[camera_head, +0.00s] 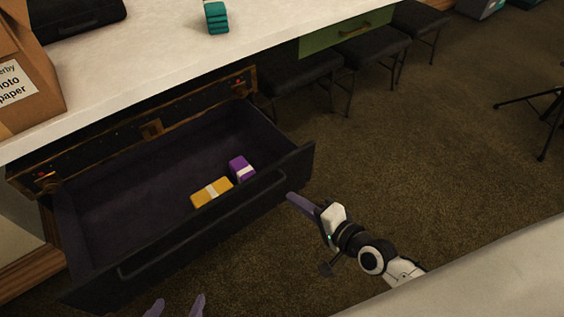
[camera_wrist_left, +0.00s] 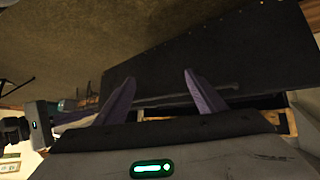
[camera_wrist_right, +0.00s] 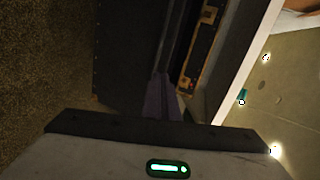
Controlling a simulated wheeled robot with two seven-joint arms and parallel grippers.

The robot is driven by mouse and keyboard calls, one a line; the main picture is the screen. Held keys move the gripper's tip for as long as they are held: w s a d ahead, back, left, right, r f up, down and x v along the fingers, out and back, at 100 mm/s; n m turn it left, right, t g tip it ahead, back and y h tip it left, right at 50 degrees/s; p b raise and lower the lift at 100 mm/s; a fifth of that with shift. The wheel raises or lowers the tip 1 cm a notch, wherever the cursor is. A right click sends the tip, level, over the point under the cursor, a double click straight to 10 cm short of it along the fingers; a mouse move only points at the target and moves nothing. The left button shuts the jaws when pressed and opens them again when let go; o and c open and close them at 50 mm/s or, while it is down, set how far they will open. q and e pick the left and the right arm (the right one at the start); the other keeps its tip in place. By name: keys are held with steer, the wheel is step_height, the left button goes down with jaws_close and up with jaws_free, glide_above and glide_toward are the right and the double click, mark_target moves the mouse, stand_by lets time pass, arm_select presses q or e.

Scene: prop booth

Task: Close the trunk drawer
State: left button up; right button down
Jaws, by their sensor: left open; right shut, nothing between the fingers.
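The trunk drawer (camera_head: 215,238) is dark and stands pulled out under the white counter, its long bar handle (camera_head: 205,225) on the front. A yellow banded bundle (camera_head: 211,192) and a purple one (camera_head: 242,168) lie inside it. My left gripper (camera_head: 176,306) is open at the bottom edge of the head view, in front of the drawer front; its fingers (camera_wrist_left: 160,92) point toward the dark panel in the left wrist view. My right gripper (camera_head: 291,198) is shut and empty, its tips close to the right end of the drawer front; I cannot tell whether they touch it.
Black stools (camera_head: 372,45) stand at the back right. The carpet (camera_head: 440,130) to the right is mostly clear; a tripod (camera_head: 545,105) stands at the far right.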

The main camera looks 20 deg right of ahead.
mark_target(272, 171)
steer(key=shift+m+t, duration=0.3)
steer(key=shift+m, duration=0.5)
steer(key=w, duration=0.3)
steer(key=w+f+b, duration=0.1)
steer(key=w, duration=0.2)
steer(key=w+f+b, duration=0.1)
steer(key=w, duration=0.2)
steer(key=shift+a, duration=0.3)
arm_select(q)
steer(key=shift+f+b, duration=0.25)
steer(key=shift+b, duration=0.05)
arm_select(e)
steer(key=shift+w+a+f, duration=0.2)
steer(key=shift+w, duration=0.35)
